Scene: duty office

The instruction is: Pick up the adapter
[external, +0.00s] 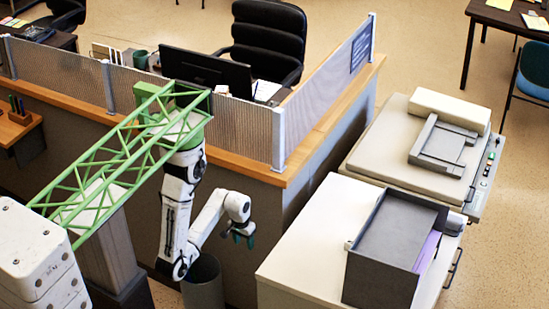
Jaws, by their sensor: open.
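I cannot make out an adapter for certain in the external view. A small pale grey piece (349,244) shows at the left edge of the dark grey tray box on the white cabinet (300,250); it is too small to identify. My gripper (240,238), with dark green fingers, hangs at the end of my bent white arm. It is left of the white cabinet and in front of the desk's panel. It is open, and I see nothing held in it.
The dark grey tray box (395,240) takes up the cabinet's right part; its left part is bare. A beige copier (425,150) stands behind. A grey bin (203,285) stands below my arm. The partitioned desk (240,160) blocks the back, with a black monitor (205,70) behind its screens.

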